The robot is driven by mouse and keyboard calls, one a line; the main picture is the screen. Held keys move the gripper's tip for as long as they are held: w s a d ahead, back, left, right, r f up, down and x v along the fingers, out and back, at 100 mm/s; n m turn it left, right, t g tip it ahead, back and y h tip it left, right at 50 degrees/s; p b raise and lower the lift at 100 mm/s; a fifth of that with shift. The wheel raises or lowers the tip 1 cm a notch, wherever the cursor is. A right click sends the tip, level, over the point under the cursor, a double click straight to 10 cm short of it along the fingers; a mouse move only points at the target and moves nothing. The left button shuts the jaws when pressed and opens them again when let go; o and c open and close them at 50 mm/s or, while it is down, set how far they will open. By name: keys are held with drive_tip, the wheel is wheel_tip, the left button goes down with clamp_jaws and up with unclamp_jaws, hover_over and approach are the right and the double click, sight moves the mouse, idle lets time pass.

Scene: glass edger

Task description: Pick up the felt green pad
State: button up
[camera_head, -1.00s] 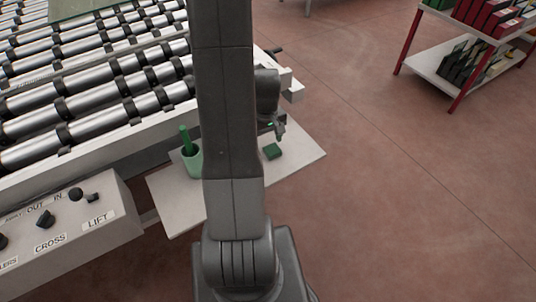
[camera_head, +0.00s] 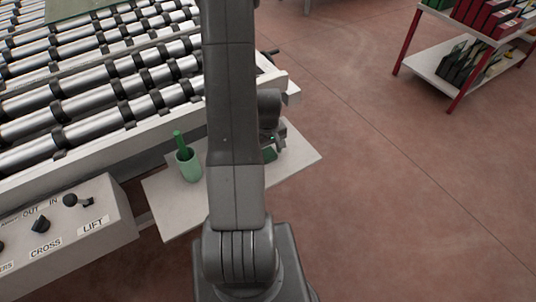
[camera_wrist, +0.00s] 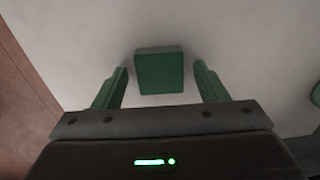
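The felt green pad (camera_wrist: 160,72) is a small dark green square block lying on a pale shelf (camera_wrist: 60,40). In the wrist view it lies just beyond and between the fingertips of my gripper (camera_wrist: 160,82), apart from both. The two green fingers are spread wide with nothing between them. In the head view the pad (camera_head: 269,154) is partly hidden by my gripper and arm, which are over the right part of the shelf.
A green cup (camera_head: 189,166) with a green stick in it stands on the shelf left of my arm. The roller conveyor (camera_head: 100,90) and a control box with knobs (camera_head: 80,225) border the shelf. A red-framed rack (camera_head: 455,70) stands far right. Floor right of the shelf is clear.

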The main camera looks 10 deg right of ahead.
drive_tip(key=c, duration=0.8)
drive_tip(key=shift+c, duration=0.2)
drive_tip(key=shift+r, duration=0.15)
